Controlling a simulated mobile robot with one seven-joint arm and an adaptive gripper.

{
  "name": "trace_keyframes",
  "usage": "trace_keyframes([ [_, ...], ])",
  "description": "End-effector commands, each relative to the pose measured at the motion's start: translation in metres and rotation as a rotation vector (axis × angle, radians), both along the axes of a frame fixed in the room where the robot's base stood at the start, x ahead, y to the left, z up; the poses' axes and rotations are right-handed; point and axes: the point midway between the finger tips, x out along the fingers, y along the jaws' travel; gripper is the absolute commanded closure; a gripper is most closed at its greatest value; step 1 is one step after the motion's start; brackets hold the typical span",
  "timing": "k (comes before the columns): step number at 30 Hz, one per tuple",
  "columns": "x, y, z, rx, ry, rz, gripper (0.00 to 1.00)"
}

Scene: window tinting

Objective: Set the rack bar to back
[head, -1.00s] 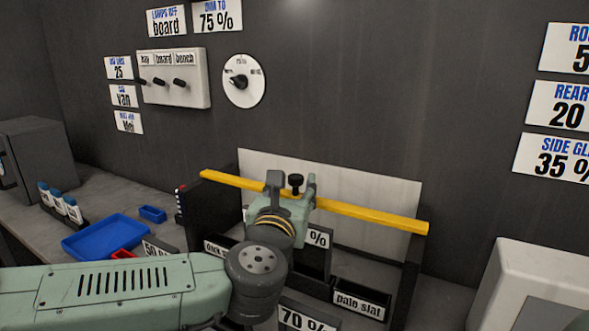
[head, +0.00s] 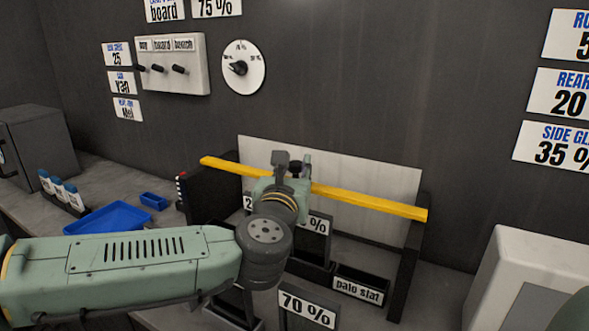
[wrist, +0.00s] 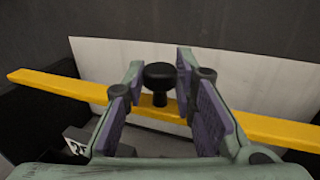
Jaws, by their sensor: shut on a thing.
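The rack bar (head: 365,202) is a long yellow bar across the top of the dark rack, in front of a pale panel. A black knob (wrist: 160,76) stands up from the middle of the bar. My gripper (head: 293,162) is at that knob, with one finger on each side, and is shut on it. In the wrist view my fingers (wrist: 158,88) flank the knob, and the bar runs behind and below them. My gripper hides part of the bar's middle in the head view. The bar rests near the rack's side walls at both ends.
The rack's black side post (head: 408,265) stands at right. Bins and percent cards, including a 70 % card (head: 307,310), sit below the bar. A blue tray (head: 108,217) and bottles (head: 62,190) are at left. A pale box (head: 510,275) is at right.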

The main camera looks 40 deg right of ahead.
Motion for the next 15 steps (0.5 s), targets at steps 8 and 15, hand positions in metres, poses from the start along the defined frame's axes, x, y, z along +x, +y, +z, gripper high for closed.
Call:
trace_keyframes([
  [8,-0.0001,0.0,0.0001,0.0,0.0,0.0,1.0],
  [15,-0.0001,0.0,0.0001,0.0,0.0,0.0,1.0],
])
